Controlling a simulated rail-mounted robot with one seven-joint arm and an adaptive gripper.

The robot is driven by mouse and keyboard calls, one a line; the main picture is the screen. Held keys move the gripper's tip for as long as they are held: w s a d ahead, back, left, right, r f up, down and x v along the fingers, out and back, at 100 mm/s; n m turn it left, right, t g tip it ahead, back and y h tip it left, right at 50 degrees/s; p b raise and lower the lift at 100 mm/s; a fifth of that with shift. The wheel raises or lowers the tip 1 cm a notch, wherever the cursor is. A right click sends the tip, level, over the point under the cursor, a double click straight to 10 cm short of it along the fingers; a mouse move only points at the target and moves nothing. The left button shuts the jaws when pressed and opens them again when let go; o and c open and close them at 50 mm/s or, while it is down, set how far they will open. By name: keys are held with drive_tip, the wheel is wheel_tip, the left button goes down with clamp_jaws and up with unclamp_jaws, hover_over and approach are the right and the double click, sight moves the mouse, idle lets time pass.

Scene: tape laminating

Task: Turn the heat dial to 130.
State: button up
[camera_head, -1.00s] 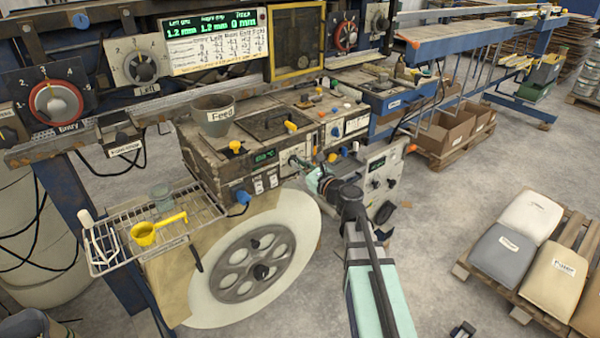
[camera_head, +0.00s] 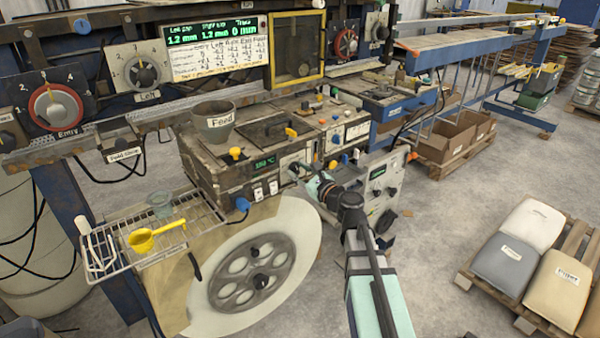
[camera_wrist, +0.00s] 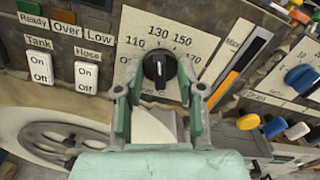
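The heat dial (camera_wrist: 160,68) is a round black knob with a white pointer line on a pale scale plate in the wrist view. The pointer stands nearly upright, toward the 130 mark (camera_wrist: 158,30); 110 is to its left and 150 to its right. My gripper (camera_wrist: 161,78) has one finger on each side of the knob. The fingers are very close to its sides; I cannot tell whether they touch it. In the head view, my gripper (camera_head: 303,172) is at the front of the heater box and hides the dial. The box's green display (camera_head: 264,162) appears to read 130 °C.
Labelled Tank and Hose switches (camera_wrist: 63,70) sit left of the dial. Blue, yellow and white knobs (camera_wrist: 273,127) stand out at the right. In the head view, a large pale wheel (camera_head: 255,275) is below the box, and a wire rack with a yellow scoop (camera_head: 150,236) is at left.

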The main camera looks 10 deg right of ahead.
drive_tip(key=shift+s, duration=0.1)
drive_tip(key=v, duration=0.7)
drive_tip(key=shift+s+d, duration=0.1)
drive_tip(key=shift+s, duration=0.05)
idle(0.3)
